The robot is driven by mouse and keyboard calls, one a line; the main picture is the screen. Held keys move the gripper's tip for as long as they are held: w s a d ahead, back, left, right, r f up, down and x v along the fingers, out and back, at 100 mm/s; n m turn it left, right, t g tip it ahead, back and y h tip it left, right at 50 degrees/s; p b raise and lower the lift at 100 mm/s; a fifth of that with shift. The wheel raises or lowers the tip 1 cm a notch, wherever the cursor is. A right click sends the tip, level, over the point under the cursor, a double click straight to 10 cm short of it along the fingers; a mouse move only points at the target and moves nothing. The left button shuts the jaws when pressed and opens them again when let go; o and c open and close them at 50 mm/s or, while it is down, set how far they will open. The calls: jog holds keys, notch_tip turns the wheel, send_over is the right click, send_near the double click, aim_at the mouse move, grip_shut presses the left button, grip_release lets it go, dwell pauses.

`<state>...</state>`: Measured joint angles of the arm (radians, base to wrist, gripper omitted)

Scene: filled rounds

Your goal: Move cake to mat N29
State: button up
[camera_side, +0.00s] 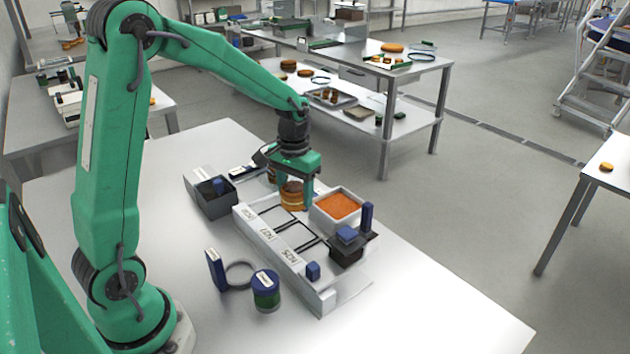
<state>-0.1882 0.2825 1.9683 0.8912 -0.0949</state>
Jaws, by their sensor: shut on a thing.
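My gripper (291,193) is shut on a round layered brown cake (291,197), one finger at each side. It is over the far part of a pale rack with a row of black-outlined mats (296,237). I cannot tell whether the cake touches the surface below. The rack's front strip (268,236) carries a printed label for each mat. The labels are small and turned, so I cannot tell surely which one reads N29. The mat under the cake is partly hidden.
A grey tray with an orange filling (339,206) stands right of my gripper. A black box with a blue block (347,236) sits at the near right. A dark bin (214,196) is at left. The table's right side is clear.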

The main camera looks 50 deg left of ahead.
jog(key=w+r+n, duration=0.1)
jog(key=w+n, duration=0.8)
jog(key=shift+d+r, duration=0.15)
jog(key=shift+d, duration=0.15)
jog(key=shift+w+a, duration=0.1)
jog(key=a+f, duration=0.2)
jog(key=a, duration=0.1)
jog(key=w+a+f, duration=0.1)
jog(key=a+f, duration=0.1)
jog(key=a, duration=0.2)
jog(key=w+a+f, duration=0.1)
jog(key=a+f, duration=0.2)
jog(key=a, duration=0.1)
jog(key=shift+w+a, duration=0.1)
jog(key=shift+a, duration=0.05)
jog(key=shift+f, duration=2)
jog(key=shift+f, duration=0.1)
